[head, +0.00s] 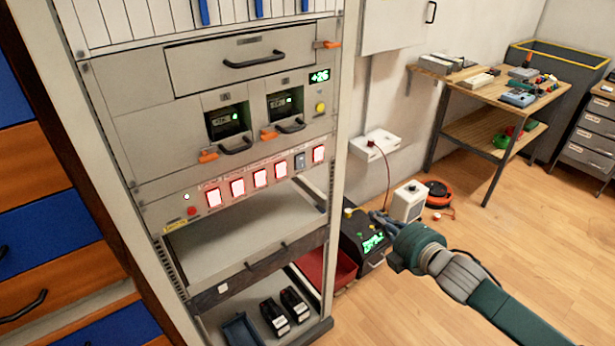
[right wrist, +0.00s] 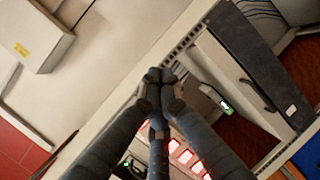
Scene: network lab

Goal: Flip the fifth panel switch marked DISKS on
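A row of panel switches runs across the lower part of the rack's metal panel (head: 160,206) in the head view. The fifth switch (head: 299,160) from the left is dark, while the others, such as the one on its right (head: 318,153), glow whitish-red. The labels are too small to read. My right gripper (head: 376,219) is to the right of the rack, lower than the switches and apart from them. In the right wrist view its fingertips (right wrist: 161,75) are together with nothing seen between them. Lit switches (right wrist: 185,157) show there behind the fingers. My left gripper is not in view.
A drawer with a black handle (head: 255,60) and two modules with orange latches sit above the switches. A sliding shelf (head: 245,235) is below them. A dark box with a green display (head: 365,245) and a white box (head: 408,202) are near my right gripper. Open floor lies right.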

